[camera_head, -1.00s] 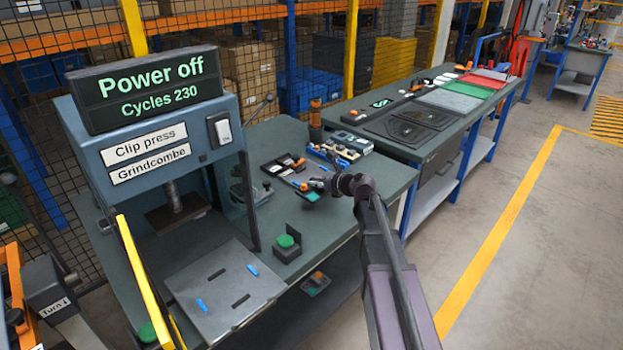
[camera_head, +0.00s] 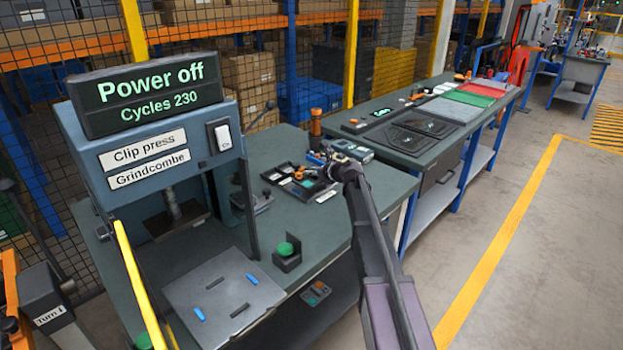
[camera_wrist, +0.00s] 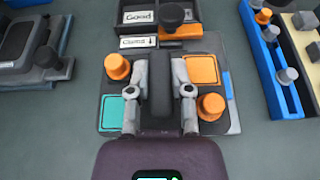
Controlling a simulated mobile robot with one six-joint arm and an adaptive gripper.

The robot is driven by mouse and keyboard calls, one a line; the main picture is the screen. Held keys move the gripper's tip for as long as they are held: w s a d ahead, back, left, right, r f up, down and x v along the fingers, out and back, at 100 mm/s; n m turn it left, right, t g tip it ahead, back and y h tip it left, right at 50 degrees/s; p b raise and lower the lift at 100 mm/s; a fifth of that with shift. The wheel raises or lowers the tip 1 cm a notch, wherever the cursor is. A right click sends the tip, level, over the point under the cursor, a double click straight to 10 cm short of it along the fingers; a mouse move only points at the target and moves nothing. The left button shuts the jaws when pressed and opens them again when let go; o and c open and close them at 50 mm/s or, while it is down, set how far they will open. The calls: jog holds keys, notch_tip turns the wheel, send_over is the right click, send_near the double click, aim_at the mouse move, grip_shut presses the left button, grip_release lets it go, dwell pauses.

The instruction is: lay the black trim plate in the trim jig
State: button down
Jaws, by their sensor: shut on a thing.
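My gripper (camera_wrist: 172,95) is shut on a narrow black piece (camera_wrist: 173,88), which appears to be the black trim plate. Its lower side is hidden. In the wrist view it is in front of a dark board (camera_wrist: 140,78) with two orange knobs, a teal square and an orange square. The board seems to be the trim jig, but I cannot tell for sure. I cannot tell whether the held piece touches it. In the head view my gripper (camera_head: 345,165) is over the bench near the board (camera_head: 322,188), and the held piece is hard to make out.
A labelled black tray (camera_wrist: 138,28) adjoins the board. A blue rail (camera_wrist: 268,70) with knobs lies to the right in the wrist view, a grey fixture (camera_wrist: 30,45) to the left. The clip press (camera_head: 150,150) and a green button (camera_head: 287,250) stand nearer.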

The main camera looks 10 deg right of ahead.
aim_at(311, 177)
jog(key=shift+w, duration=0.65)
jog(key=shift+w, duration=0.45)
jog(key=shift+w+f, duration=0.25)
jog(key=shift+w, duration=0.05)
jog(key=shift+s+f+b, duration=0.1)
jog(key=shift+f+b, duration=1.5)
jog(key=shift+b, duration=0.25)
jog(key=shift+f, duration=0.1)
jog(key=c, duration=0.5)
grip_release()
jog(key=shift+c, duration=0.2)
